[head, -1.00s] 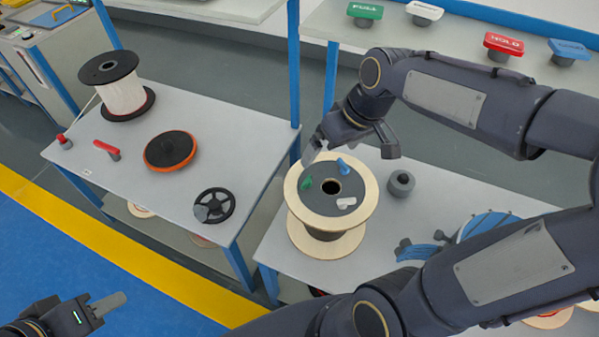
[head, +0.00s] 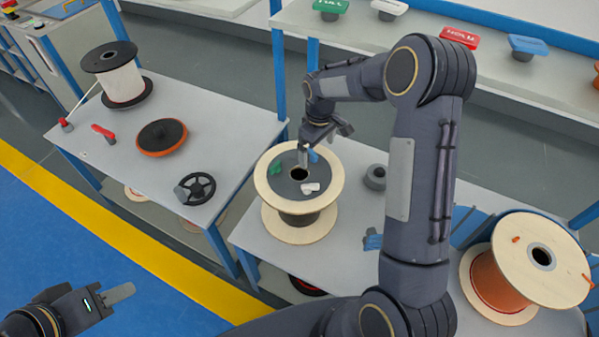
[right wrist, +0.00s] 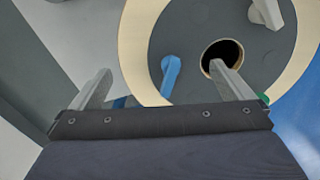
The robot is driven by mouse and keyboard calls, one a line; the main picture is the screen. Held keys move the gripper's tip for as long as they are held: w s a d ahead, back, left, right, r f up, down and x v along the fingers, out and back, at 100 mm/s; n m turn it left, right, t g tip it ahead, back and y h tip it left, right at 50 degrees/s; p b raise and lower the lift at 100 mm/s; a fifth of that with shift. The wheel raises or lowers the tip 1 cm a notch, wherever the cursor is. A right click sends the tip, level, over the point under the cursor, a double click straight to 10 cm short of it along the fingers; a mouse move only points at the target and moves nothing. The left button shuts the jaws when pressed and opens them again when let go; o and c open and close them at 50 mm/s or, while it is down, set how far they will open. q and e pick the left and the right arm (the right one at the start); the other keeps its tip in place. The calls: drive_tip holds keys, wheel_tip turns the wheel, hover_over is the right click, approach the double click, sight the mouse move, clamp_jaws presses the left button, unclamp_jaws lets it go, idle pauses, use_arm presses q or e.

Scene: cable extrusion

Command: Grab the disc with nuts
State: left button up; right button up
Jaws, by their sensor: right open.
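A dark grey disc (head: 283,181) lies on top of a spool with pale wooden flanges (head: 263,190). It has a centre hole and carries a green nut (head: 275,168), a blue nut (head: 313,156) and a white nut (head: 310,188). My right gripper (head: 306,155) is open above the disc's far edge. In the right wrist view its fingers (right wrist: 162,72) straddle the blue nut (right wrist: 170,72), with one finger appearing over the hole. Contact cannot be told. My left gripper (head: 121,293) is away at the lower left, its finger gap not visible.
The left table (head: 110,158) holds a white spool (head: 122,85), an orange-rimmed disc (head: 160,138) and a black handwheel (head: 199,188). A grey ring-like part (head: 375,177) stands right of the wooden spool. An orange cable spool (head: 492,285) is at the right.

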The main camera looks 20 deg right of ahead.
drive_tip(key=shift+f, duration=1.25)
drive_tip(key=c, duration=1.1)
drive_tip(key=shift+w, duration=0.1)
drive_tip(key=shift+c, duration=0.5)
drive_tip(key=shift+r, duration=0.15)
